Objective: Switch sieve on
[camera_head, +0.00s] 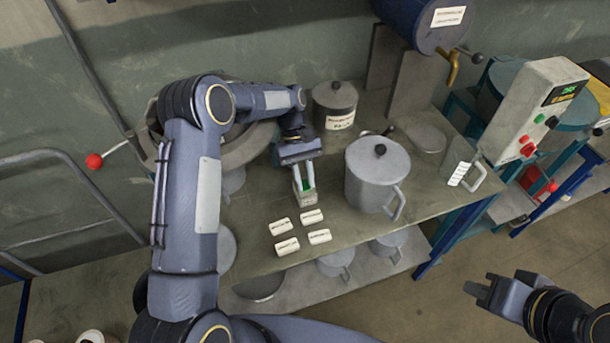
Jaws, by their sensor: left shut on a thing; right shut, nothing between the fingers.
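A grey control box (535,110) stands at the right, tilted. Its face has a lit green display (566,92), a green button (540,118), a dark knob (552,122) and red buttons (527,145). Behind it is a round grey-green drum (507,80) on a blue frame; I cannot tell whether this is the sieve. My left gripper (305,184) is shut on a small grey block (308,199) with a green part, at the bench, well left of the control box. My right gripper (482,291) is shut and empty, low at the right, apart from the box.
A blue tank (415,22) hangs above. A red-knobbed lever (95,161) sticks out at the left.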

